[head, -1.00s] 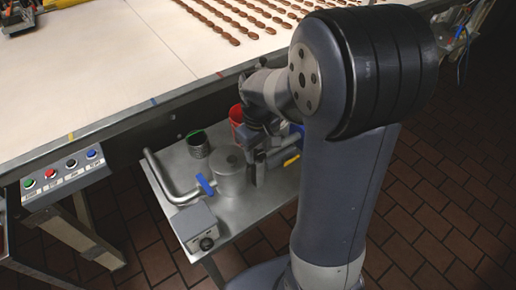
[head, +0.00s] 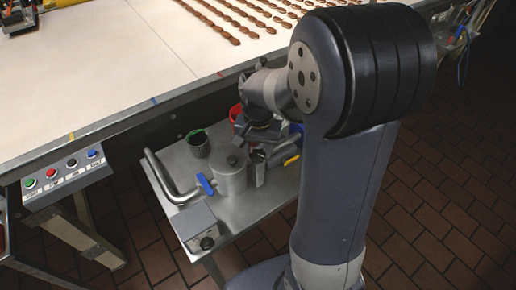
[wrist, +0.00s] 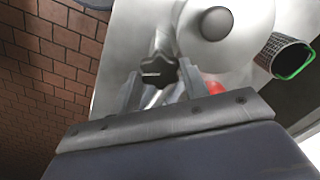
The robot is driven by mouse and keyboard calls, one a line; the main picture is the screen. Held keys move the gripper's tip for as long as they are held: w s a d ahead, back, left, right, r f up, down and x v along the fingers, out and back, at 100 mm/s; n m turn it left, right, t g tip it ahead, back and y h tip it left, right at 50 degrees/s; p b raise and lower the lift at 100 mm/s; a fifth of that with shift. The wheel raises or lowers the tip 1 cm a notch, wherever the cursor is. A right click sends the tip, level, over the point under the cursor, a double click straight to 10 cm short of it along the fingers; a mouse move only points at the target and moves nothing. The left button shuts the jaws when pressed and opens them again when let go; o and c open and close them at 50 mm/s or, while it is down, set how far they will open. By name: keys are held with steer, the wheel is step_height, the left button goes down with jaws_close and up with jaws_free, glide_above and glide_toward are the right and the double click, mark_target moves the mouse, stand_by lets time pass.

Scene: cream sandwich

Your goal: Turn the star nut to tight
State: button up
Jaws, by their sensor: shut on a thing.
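The star nut (wrist: 158,70) is a small black lobed knob at the centre of the wrist view. My gripper (wrist: 160,80) has one finger on each side of it and is shut on it. A pale metal rod or pipe shows near the nut. A round steel housing (wrist: 240,38) with a dark knob on its lid stands beside the nut, and it also shows in the head view (head: 230,181). In the head view my wrist partly covers the nut area, so the nut's turn angle cannot be read there.
The steel side table (head: 237,220) also holds a bent pipe with a blue lever (head: 205,184), a green-rimmed cup (head: 198,144), a red container (head: 236,112) and a grey box (head: 196,225). The conveyor (head: 100,75) runs close behind. Brick floor lies to the right.

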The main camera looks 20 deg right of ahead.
mark_target(258, 155)
steer(key=m, duration=0.5)
steer(key=shift+w+r, duration=0.1)
steer(key=shift+m, duration=0.4)
steer(key=o, duration=1)
steer(key=shift+c, duration=0.2)
step_height(258, 155, up, 11)
steer(key=shift+f, duration=0.2)
step_height(258, 155, down, 11)
steer(key=shift+r, duration=0.15)
stand_by(0.3)
